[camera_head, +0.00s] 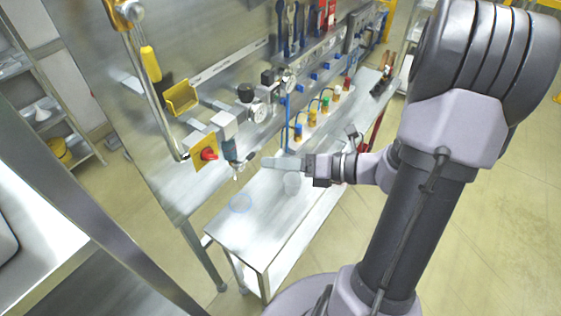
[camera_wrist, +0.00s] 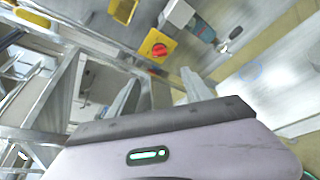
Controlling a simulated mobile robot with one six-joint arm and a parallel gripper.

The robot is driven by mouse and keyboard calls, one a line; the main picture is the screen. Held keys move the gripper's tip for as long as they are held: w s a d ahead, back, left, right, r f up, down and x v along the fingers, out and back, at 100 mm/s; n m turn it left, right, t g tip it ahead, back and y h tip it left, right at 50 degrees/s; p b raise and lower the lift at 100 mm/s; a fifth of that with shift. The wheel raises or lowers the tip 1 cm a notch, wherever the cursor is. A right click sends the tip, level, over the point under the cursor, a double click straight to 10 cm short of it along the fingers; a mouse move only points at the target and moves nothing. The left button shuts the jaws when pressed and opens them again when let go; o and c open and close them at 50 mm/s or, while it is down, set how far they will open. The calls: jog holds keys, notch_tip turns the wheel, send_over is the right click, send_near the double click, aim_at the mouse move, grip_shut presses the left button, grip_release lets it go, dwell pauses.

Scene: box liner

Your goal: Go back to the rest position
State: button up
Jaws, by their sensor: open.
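My gripper (camera_head: 283,163) is at the end of my arm in the head view, held above the metal bench and pointing left toward the upright panel. In the wrist view its two grey fingers (camera_wrist: 160,98) stand apart with nothing seen between them. A red knob on a yellow plate (camera_head: 208,154) is on the panel to the left of the gripper, apart from it. The knob also shows in the wrist view (camera_wrist: 158,49), beyond the fingers.
The panel carries a gauge (camera_head: 258,111), a yellow bin (camera_head: 181,97) and hanging tools. A grey metal frame (camera_head: 75,190) stands at left. Open floor lies at right.

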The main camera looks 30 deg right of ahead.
dwell(0.3)
jog(key=s+a+f+n+g+h+b, duration=0.2)
jog(key=s+a+f+n+b, duration=0.2)
jog(key=n+b, duration=0.5)
jog(key=s+a+f+n+g+h+b, duration=0.2)
jog(key=a+f+n+b, duration=0.4)
jog(key=f+n+b, duration=0.3)
jog(key=s+a+f+n+g+h+b, duration=0.1)
jog(key=s+a+f+n+h+b, duration=0.2)
jog(key=n+b, duration=0.8)
jog(key=s+a+f+n, duration=0.2)
jog(key=s+f+n, duration=0.1)
jog(key=n, duration=0.1)
jog(key=shift+s+f+g, duration=0.25)
jog(key=shift+s+g, duration=0.05)
jog(key=shift+g, duration=0.1)
